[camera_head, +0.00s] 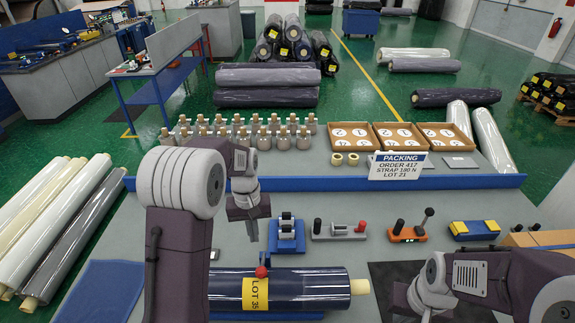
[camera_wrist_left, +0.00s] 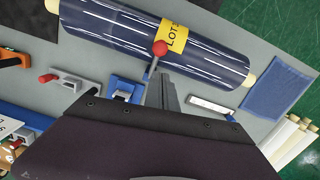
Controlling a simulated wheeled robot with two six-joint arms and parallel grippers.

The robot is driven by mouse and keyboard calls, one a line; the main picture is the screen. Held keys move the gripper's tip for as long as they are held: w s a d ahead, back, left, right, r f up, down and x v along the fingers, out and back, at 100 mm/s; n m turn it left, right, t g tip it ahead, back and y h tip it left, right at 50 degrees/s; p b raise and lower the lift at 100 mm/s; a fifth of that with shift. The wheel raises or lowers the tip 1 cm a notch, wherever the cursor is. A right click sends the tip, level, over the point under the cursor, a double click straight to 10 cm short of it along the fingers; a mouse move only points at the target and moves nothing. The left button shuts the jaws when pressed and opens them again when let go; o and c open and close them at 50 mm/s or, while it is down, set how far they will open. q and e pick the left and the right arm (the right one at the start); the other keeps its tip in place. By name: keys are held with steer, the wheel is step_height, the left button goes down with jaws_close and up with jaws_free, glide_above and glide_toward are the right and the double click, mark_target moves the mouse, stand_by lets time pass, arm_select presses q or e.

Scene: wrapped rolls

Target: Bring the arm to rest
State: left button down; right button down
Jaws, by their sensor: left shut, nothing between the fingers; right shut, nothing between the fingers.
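My left gripper (camera_head: 252,232) hangs over the work table, fingers pointing down and shut, with nothing between them. It is just behind a dark blue wrapped roll (camera_head: 310,289) with a yellow lot label (camera_head: 255,294). In the left wrist view, the shut fingers (camera_wrist_left: 161,92) show near the same roll (camera_wrist_left: 200,45), apart from the red knob (camera_wrist_left: 160,47) by its label. My right gripper (camera_head: 418,303) is low at the right over a dark mat, shut and empty; its fingertips are partly hidden by my arm.
A blue tool (camera_head: 287,235), a red-knobbed clamp (camera_head: 340,231), an orange tool (camera_head: 409,232) and a blue-yellow tool (camera_head: 474,231) stand behind the roll. A blue mat (camera_head: 97,290) lies at the left.

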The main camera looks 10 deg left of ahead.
arm_select(q)
steer(key=shift+m+t, duration=0.3)
steer(key=shift+m, duration=0.3)
steer(key=s+d+f+b, duration=0.1)
steer(key=f+b, duration=0.1)
steer(key=b, duration=0.1)
steer(key=s+d+f+b, duration=0.1)
steer(key=f+b, duration=0.1)
steer(key=b, duration=0.1)
steer(key=s+d+f+b, duration=0.1)
steer(key=s+f+b, duration=0.1)
steer(key=b, duration=0.1)
steer(key=shift+f, duration=0.1)
steer(key=s+d+f+m+t+b, duration=0.1)
steer(key=s+f+m+b, duration=0.1)
steer(key=s+f, duration=0.4)
steer(key=s+m, duration=0.1)
steer(key=s, duration=0.2)
steer(key=shift+f+b, duration=0.3)
steer(key=shift+f, duration=0.05)
